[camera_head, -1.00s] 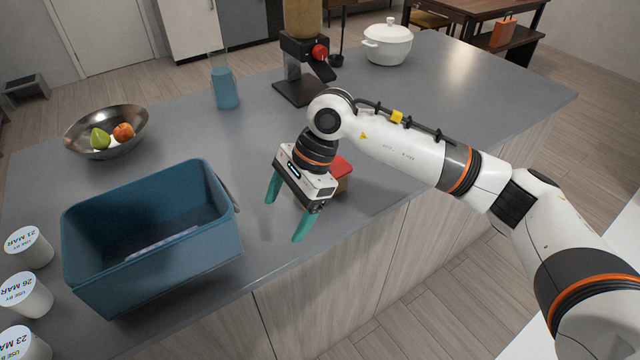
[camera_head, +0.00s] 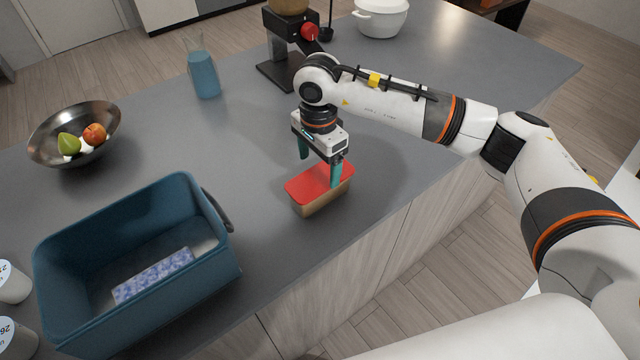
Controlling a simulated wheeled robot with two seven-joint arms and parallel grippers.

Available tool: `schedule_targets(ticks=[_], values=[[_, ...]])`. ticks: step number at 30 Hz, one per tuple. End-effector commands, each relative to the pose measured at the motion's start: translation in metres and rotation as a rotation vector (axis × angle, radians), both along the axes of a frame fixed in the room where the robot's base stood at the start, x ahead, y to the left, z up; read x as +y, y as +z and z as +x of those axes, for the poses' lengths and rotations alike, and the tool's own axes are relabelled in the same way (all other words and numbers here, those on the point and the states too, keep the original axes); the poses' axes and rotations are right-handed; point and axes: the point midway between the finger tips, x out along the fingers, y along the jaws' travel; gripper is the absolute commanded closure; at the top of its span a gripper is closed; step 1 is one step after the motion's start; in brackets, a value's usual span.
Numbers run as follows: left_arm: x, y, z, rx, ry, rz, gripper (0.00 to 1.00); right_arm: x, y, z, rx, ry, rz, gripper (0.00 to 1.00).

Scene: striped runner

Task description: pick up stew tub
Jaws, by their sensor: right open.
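The stew tub (camera_head: 313,191), a tan box with a red lid, sits upright on the grey counter near its front edge. My right gripper (camera_head: 319,173) points down over the tub with its two teal fingers apart. One finger shows at the tub's far left side and the other at its right side, partly in front of the lid. I cannot tell whether either finger touches the tub. My left gripper does not show.
A blue crate (camera_head: 215,262) with a blue-and-white patterned pack (camera_head: 153,275) inside stands left of the tub. White cups (camera_head: 12,284) stand at the left edge. A fruit bowl (camera_head: 50,150), a blue-filled carafe (camera_head: 204,76), a dispenser (camera_head: 281,72) and a white pot (camera_head: 380,20) stand farther back.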

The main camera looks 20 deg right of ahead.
Motion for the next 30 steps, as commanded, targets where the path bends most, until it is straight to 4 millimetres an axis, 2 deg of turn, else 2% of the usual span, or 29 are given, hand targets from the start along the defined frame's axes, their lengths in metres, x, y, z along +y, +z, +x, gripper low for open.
schedule_targets(ticks=[5,8,12,15,19,24,26,30], values=[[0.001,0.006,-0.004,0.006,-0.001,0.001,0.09,0.0,-0.013,-0.001,0.001,0.001,0.0,0.18],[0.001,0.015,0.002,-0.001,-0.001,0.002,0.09,-0.001,-0.021,-0.004,0.003,0.0,0.0,0.18],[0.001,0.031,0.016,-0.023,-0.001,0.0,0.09,-0.002,-0.041,-0.01,0.005,0.0,-0.001,0.18],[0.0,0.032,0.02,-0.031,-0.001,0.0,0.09,-0.002,-0.056,-0.008,0.002,0.0,0.0,0.18],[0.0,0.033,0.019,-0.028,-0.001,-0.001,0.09,-0.002,-0.064,-0.008,0.0,0.001,0.0,0.18],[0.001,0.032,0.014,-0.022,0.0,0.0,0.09,-0.002,-0.065,-0.007,-0.001,0.001,0.0,0.18],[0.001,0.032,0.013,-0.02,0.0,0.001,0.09,-0.002,-0.065,-0.007,-0.001,0.001,0.0,0.24],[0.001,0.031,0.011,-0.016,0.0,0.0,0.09,-0.002,-0.065,-0.007,-0.001,0.001,0.0,0.47]])
